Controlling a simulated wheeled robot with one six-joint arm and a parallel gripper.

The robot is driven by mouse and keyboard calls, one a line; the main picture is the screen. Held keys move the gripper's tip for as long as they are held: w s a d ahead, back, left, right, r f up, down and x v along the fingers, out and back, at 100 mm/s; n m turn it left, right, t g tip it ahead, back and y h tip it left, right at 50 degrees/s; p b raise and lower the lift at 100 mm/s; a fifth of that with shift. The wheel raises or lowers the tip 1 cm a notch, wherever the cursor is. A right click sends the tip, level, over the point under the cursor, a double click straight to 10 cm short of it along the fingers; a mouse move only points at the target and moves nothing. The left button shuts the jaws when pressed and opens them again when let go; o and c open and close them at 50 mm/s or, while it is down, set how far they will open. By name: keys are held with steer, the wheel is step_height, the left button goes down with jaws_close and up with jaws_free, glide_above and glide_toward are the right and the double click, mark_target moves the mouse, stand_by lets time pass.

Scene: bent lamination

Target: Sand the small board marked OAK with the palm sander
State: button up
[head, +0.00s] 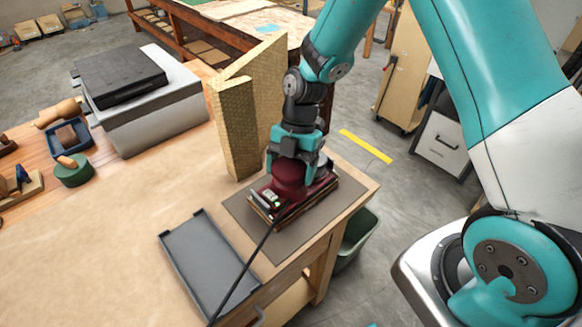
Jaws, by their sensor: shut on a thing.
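The dark red palm sander (287,180) is in the head view, over a grey-brown mat (238,207) at the table's right corner. My gripper (297,160) is shut on its top from above. A thin wooden edge (331,188) shows below the sander, apparently a board lying on the mat and mostly covered by it. No OAK marking can be read. I cannot tell whether the sander's pad touches the wood. A black cord (245,262) runs from the sander down across the mat and tray.
A shallow dark tray (203,250) lies left of the mat. A tall angled wooden piece (238,128) stands close behind the sander. A grey case (150,117) and hand tools (72,170) occupy the left. Bare table (110,240) lies at the front left.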

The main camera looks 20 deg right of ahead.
steer(key=shift+f, duration=0.2)
stand_by(0.6)
steer(key=shift+w+d+b, duration=0.15)
steer(key=shift+d+b, duration=0.2)
steer(key=shift+d, duration=0.05)
steer(key=shift+w+d, duration=0.1)
steer(key=shift+d, duration=0.15)
stand_by(0.5)
steer(key=shift+a, duration=0.2)
steer(key=shift+s+a, duration=0.25)
steer(key=shift+a, duration=0.2)
steer(key=shift+a, duration=0.1)
steer(key=shift+s+a, duration=0.1)
steer(key=shift+a, duration=0.25)
